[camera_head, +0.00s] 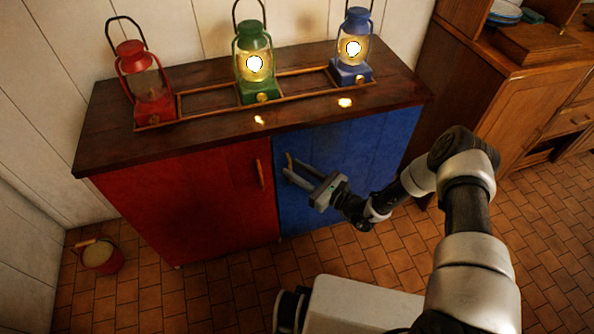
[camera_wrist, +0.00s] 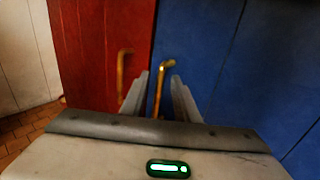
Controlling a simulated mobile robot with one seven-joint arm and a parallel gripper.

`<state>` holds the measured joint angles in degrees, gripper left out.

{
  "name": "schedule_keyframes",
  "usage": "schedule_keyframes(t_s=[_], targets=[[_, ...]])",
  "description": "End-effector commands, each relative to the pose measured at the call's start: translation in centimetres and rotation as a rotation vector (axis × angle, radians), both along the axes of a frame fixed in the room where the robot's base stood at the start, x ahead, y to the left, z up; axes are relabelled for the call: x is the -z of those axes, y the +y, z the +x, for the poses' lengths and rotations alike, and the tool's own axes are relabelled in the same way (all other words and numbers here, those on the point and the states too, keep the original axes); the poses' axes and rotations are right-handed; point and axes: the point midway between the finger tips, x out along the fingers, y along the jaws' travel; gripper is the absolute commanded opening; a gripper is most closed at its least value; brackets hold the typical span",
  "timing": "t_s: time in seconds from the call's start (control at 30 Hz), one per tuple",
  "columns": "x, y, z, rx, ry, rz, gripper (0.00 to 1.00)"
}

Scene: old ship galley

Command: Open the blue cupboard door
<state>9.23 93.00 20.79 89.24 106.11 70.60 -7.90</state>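The blue cupboard door (camera_head: 345,150) forms the right half of the cupboard front and looks closed, flush with the front. It also shows in the wrist view (camera_wrist: 235,65). Its brass handle (camera_head: 289,161) is an upright bar near the door's left edge. My gripper (camera_head: 288,165) is open at this handle. In the wrist view the handle (camera_wrist: 158,90) shows in the gap between the two fingers (camera_wrist: 160,80). I cannot tell whether either finger touches it. The lower part of the handle is hidden behind the gripper body.
The red door (camera_head: 200,200) with its own brass handle (camera_head: 260,174) is just left. Red (camera_head: 150,90), green (camera_head: 253,60) and blue (camera_head: 352,50) lanterns stand on top; green and blue are lit. A bucket (camera_head: 100,256) stands at left. Tiled floor in front is partly free.

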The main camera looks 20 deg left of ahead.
Motion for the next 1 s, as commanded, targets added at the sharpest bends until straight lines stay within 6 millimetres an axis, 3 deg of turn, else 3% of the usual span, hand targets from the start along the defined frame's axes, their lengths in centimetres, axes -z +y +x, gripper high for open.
schedule_keyframes(t_s=[0.17, 0.33, 0.77, 1.0], targets=[[0.0, 0.0, 0.0, 0.0, 0.0, 0.0, 0.26], [0.0, 0.0, 0.0, 0.0, 0.0, 0.0, 0.0], [0.0, -0.9, -0.9, -0.026, 0.0, -0.001, 0.0], [0.2, -4.9, -4.8, -0.142, 0.001, -0.003, 0.0]])
